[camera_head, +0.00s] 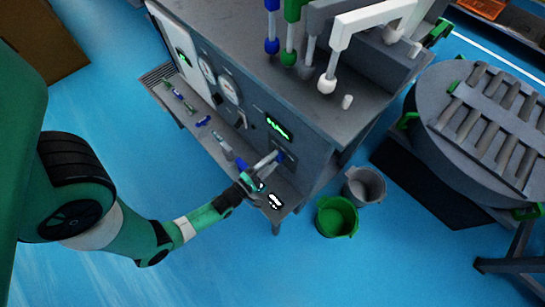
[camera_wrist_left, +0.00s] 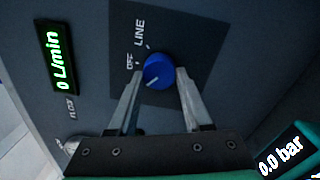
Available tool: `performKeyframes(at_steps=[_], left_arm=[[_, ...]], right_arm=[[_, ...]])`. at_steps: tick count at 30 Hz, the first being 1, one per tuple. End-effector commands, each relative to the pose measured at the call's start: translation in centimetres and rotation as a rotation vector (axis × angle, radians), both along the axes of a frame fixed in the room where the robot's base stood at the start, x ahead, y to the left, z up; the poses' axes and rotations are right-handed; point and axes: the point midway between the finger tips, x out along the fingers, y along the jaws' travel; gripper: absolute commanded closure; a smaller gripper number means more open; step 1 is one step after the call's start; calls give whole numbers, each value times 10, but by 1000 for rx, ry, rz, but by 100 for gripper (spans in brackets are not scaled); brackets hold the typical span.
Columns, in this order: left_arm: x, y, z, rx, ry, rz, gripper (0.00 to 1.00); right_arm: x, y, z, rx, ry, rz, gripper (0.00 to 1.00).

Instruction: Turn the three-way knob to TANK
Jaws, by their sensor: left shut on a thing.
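The three-way knob is blue and round (camera_wrist_left: 158,68) and sits on a dark square plate in the left wrist view. The labels OFF and LINE show beside it; no TANK label is visible. A short white mark on the knob lies toward its lower left in that view. My left gripper (camera_wrist_left: 160,80) has a finger on each side of the knob and is shut on it. In the head view my left gripper (camera_head: 266,165) reaches the front panel of the grey testline cabinet (camera_head: 240,100), below a green display. My right gripper is not in view.
A flow display (camera_wrist_left: 62,60) is left of the knob plate and a pressure display (camera_wrist_left: 282,152) is at lower right. Pens and small items lie on the cabinet's front ledge (camera_head: 205,138). Green (camera_head: 337,216) and grey (camera_head: 364,186) buckets stand on the blue floor.

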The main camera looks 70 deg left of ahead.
Motion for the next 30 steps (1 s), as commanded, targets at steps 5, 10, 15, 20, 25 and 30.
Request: performKeyframes(at_steps=[5,10,15,20,25,30], left_arm=[[0,0,-1,-2,1,-1,100],[0,0,0,0,1,0,29],[0,0,0,0,1,0,20],[-1,0,0,0,1,0,20],[-15,-7,0,-1,4,1,20],[-52,-26,-2,-4,7,2,20]], right_arm=[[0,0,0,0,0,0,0],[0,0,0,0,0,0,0],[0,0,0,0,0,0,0],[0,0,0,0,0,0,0],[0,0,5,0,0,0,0],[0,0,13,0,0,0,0]])
